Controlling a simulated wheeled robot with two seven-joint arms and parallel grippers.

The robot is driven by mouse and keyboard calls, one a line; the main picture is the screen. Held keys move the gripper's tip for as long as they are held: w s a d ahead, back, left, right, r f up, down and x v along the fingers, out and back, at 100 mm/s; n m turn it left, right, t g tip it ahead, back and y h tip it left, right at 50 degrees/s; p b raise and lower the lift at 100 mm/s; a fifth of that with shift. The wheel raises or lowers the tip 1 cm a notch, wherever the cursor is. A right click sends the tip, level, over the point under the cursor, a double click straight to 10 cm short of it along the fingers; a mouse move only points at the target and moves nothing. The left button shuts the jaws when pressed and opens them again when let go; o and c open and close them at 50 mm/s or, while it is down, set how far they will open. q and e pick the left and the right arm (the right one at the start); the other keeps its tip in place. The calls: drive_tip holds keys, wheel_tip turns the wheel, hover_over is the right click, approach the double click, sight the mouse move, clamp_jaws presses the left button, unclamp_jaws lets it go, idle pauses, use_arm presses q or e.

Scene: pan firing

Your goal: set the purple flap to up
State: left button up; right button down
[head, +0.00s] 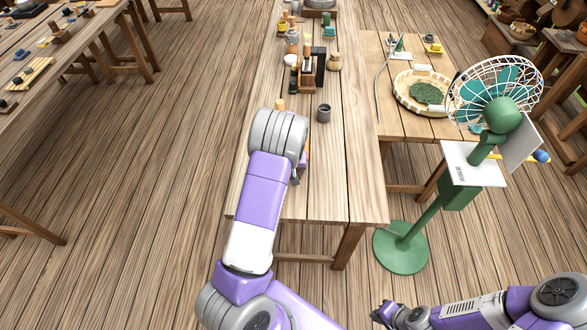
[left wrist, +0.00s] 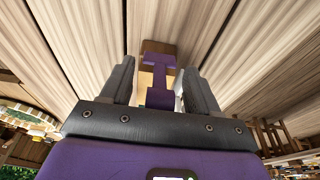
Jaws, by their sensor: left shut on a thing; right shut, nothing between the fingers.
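The purple flap (left wrist: 160,84) is a narrow piece with wider ends, in front of a small wooden block (left wrist: 157,47) in the left wrist view. My left gripper (left wrist: 159,66) has its dark fingers on either side of the flap and is shut on it. In the head view my own left arm hides most of this spot at the table's near end. I cannot tell the flap's exact tilt. My right gripper (head: 382,314) is shut and empty at the bottom of the head view, away from the table and low near the green fan's base.
The long wooden table (head: 350,185) holds a grey cup (head: 324,113), a dark stand (head: 319,66) and several jars farther back. A green fan (head: 502,116) stands at right, near a side table with a round basket (head: 408,104). The floor at left is clear.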

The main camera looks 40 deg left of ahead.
use_arm(q)
drive_tip(key=o, duration=1.4)
drive_tip(key=a+v, duration=0.1)
drive_tip(key=v, duration=0.6)
drive_tip(key=shift+d+r, duration=0.25)
drive_tip(key=shift+d, duration=0.3)
drive_tip(key=shift+c, duration=0.3)
